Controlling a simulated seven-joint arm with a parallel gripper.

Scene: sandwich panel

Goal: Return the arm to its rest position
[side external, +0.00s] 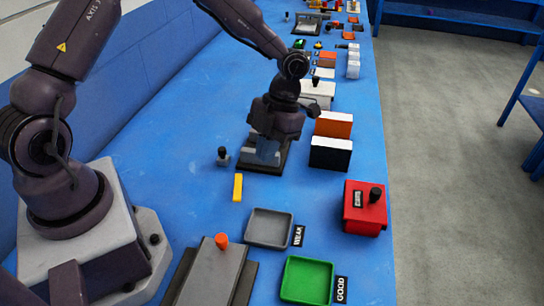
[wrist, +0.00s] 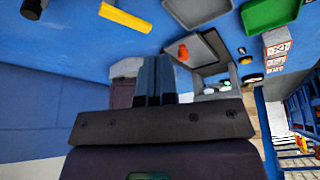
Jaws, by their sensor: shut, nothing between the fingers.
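My gripper (side external: 267,152) hangs over the blue bench, pointing down in front of a dark fixture with a light grey top (side external: 248,157). Its fingers are blurred against the fixture, so I cannot tell whether they touch it. In the wrist view the fingers (wrist: 155,78) stand close together with nothing held between them. My arm reaches out from its base at the left, bent over the bench.
Near my gripper are a small dark knobbed post (side external: 222,157), a yellow bar (side external: 238,187), a black block (side external: 330,155) and an orange block (side external: 333,125). A grey tray (side external: 269,228), green tray (side external: 306,280) and red box (side external: 364,210) stand nearer the camera.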

